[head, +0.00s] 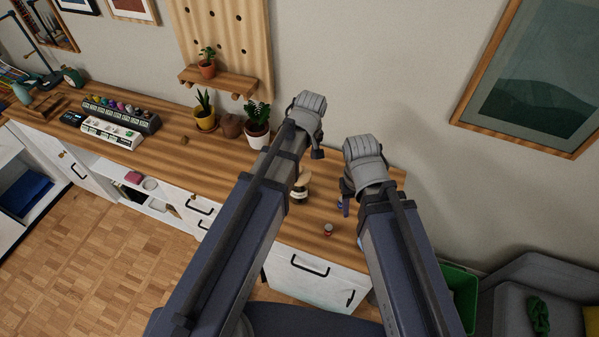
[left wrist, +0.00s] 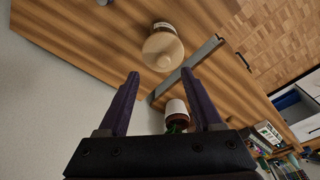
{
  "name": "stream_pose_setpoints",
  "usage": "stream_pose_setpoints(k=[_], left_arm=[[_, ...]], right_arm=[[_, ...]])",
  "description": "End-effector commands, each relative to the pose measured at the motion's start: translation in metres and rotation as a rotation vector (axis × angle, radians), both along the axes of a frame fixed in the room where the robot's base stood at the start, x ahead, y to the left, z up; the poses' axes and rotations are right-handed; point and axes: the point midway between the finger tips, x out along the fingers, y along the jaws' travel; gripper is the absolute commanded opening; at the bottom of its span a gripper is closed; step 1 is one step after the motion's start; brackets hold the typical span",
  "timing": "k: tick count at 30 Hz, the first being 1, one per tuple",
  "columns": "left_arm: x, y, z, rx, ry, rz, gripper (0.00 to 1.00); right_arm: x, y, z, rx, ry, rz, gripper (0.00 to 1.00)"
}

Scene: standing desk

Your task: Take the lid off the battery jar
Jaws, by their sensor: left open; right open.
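The battery jar (head: 302,192) stands on the wooden desk just right of my left forearm, partly hidden by it. Its round light-wood lid (left wrist: 163,52) is on the jar in the left wrist view, seen from above. My left gripper (left wrist: 160,74) is open and empty; its two dark fingers point toward the lid, which appears just beyond the fingertips and apart from them. In the head view my left gripper (head: 318,154) is mostly hidden by its own wrist. My right gripper (head: 345,207) is open, pointing down over the desk right of the jar.
A small red object (head: 328,230) stands near the desk's front edge. Potted plants (head: 257,125) stand behind my left arm. A green bin (head: 460,295) is on the floor at right.

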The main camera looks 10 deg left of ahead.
Motion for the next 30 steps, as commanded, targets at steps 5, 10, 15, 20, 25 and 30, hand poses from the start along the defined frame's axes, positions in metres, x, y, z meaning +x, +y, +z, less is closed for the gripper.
stream_pose_setpoints(k=[5, 10, 15, 20, 25, 30], left_arm=[[0.002, 0.002, -0.021, 0.000, 0.000, -0.001, 0.67], [0.003, 0.002, -0.021, 0.000, 0.000, -0.001, 0.67], [0.004, 0.005, -0.029, -0.001, 0.001, 0.000, 0.67], [0.008, 0.010, -0.047, 0.000, 0.000, 0.001, 0.67], [0.011, 0.014, -0.068, 0.000, 0.000, -0.002, 0.67], [0.012, 0.015, -0.072, 0.000, 0.000, -0.002, 0.67]], right_arm=[[0.000, 0.000, -0.021, -0.001, 0.000, 0.004, 0.50], [0.000, 0.000, -0.021, -0.001, 0.000, 0.005, 0.50], [0.000, 0.000, -0.029, -0.001, 0.000, 0.006, 0.50], [0.000, 0.000, -0.047, -0.002, 0.000, 0.010, 0.50], [0.000, 0.000, -0.067, -0.002, 0.001, 0.011, 0.50], [0.000, 0.000, -0.072, -0.002, 0.001, 0.011, 0.50]])
